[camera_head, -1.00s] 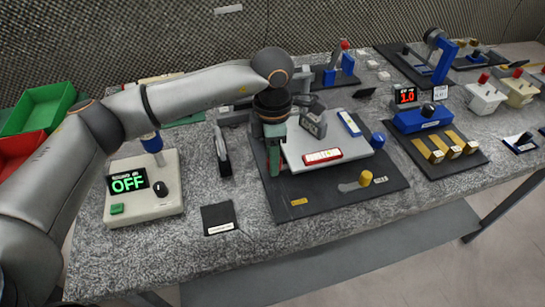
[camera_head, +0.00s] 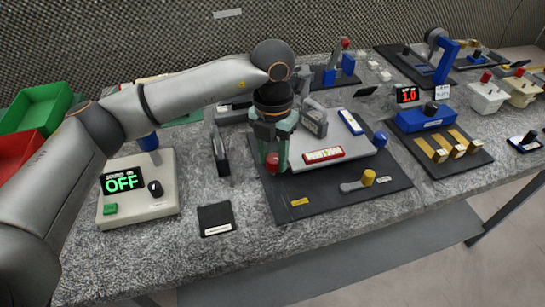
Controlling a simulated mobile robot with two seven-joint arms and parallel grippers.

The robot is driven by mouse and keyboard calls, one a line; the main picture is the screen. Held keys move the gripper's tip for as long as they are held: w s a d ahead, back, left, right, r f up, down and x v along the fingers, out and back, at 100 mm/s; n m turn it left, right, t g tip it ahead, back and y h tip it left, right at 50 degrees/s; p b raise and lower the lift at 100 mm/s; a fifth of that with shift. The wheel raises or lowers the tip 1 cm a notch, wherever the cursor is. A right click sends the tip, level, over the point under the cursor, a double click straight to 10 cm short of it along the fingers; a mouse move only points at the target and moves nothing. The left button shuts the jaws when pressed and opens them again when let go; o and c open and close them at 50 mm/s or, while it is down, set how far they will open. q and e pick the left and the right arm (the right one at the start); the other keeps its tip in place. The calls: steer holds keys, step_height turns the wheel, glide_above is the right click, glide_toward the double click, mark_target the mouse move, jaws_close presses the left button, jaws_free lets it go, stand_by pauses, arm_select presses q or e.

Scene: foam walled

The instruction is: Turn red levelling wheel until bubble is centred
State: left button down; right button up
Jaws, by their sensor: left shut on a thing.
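The red levelling wheel (camera_head: 272,161) is at the left front corner of the grey levelling plate (camera_head: 343,159). My left gripper (camera_head: 275,150) comes down over it from above, its teal fingers shut on the wheel and hiding part of it. A red-framed level vial (camera_head: 323,155) lies along the plate's front edge; its bubble is too small to read. A blue-framed vial (camera_head: 350,122) and a grey block-shaped device (camera_head: 314,120) are also on the plate. My right gripper is not in view.
A blue wheel (camera_head: 380,139) is at the plate's right side. A yellow knob (camera_head: 369,177) on a grey lever sits on the black base (camera_head: 335,201). A box reading OFF (camera_head: 140,192) and a black pad (camera_head: 216,218) stand left of the base.

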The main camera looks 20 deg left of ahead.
arm_select(q)
steer(key=shift+n, duration=1.3)
steer(key=shift+r, duration=0.1)
steer(key=shift+c, duration=2.3)
jaws_free()
steer(key=shift+s+d, duration=0.1)
steer(key=shift+d, duration=0.1)
